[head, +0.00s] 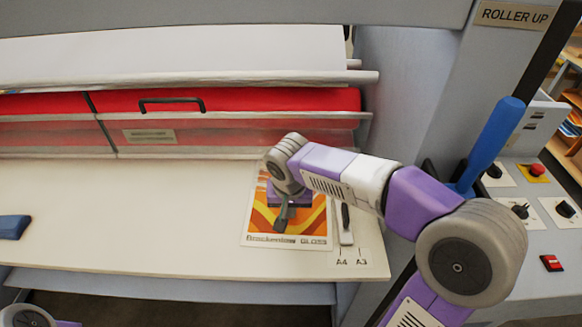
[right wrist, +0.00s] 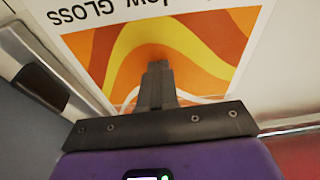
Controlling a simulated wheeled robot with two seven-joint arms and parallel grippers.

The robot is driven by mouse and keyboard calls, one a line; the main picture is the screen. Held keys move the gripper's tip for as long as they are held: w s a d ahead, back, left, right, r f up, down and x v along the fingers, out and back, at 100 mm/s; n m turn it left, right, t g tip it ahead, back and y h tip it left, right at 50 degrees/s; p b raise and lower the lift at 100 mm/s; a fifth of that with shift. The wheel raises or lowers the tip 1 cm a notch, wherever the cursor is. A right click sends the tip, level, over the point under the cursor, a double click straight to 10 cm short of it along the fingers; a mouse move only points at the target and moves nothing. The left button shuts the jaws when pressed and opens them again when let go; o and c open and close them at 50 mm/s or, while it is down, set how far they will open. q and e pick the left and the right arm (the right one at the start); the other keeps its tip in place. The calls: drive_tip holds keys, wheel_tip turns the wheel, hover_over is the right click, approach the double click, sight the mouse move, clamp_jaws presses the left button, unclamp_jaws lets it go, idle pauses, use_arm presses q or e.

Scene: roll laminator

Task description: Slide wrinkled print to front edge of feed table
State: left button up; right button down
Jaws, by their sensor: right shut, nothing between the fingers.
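The print (head: 315,228), a sheet with orange, yellow and brown waves and a white text strip, lies on the right part of the cream feed table (head: 130,215). Its text edge faces the table's front edge, with a strip of bare table between them. My right gripper (head: 282,224) is shut and empty, fingertips down over the print; contact is hard to tell. In the right wrist view the closed fingers (right wrist: 157,75) point over the waves of the print (right wrist: 205,45). The gripper hides part of the print, and I cannot make out wrinkles. My left gripper is out of view.
A guide with a black handle (head: 346,218) stands just right of the print, near the A4 and A3 marks. A red panel with a clear guard (head: 240,125) runs behind the table. A blue object (head: 12,227) lies at the left. The middle of the table is clear.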

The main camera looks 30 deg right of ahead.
drive_tip(key=shift+s+f, duration=0.15)
drive_tip(key=shift+s+a, duration=0.5)
drive_tip(key=shift+s, duration=0.4)
drive_tip(key=shift+w+r+p, duration=0.1)
drive_tip(key=shift+r+p, duration=0.5)
drive_tip(key=shift+r, duration=0.55)
drive_tip(key=p+v, duration=0.2)
drive_tip(key=v, duration=0.1)
drive_tip(key=w+p+v, duration=0.1)
drive_tip(key=p+v, duration=0.1)
drive_tip(key=shift+d+r, duration=0.1)
drive_tip(key=shift+d, duration=0.15)
